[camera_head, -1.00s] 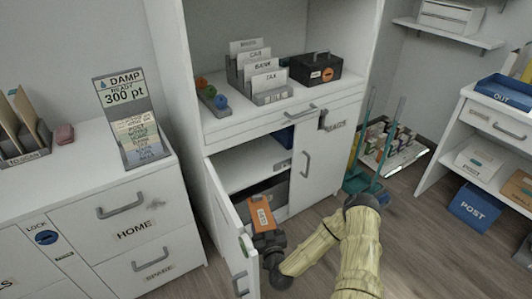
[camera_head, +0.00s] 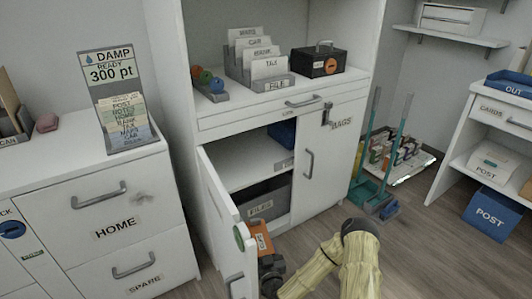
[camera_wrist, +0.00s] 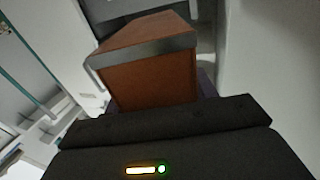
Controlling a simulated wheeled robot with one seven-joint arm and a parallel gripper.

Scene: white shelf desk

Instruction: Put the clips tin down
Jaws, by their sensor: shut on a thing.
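The clips tin is an orange-brown box with a pale label (camera_head: 262,241), low in front of the open cupboard, beside its open left door. It also shows large in the wrist view as a brown box with a grey band (camera_wrist: 148,75). My gripper (camera_head: 268,264) is shut on the tin and holds it in the air; its fingers are mostly hidden. The open cupboard (camera_head: 246,174) has a shelf with a blue thing at its right and a dark bin labelled FILES (camera_head: 262,205) below.
The open cupboard door (camera_head: 222,225) stands close to the left of my gripper. The desk top above holds a card rack (camera_head: 257,68) and a black box (camera_head: 318,62). A teal dustpan set (camera_head: 375,190) stands on the floor at the right. The shelf's left part is bare.

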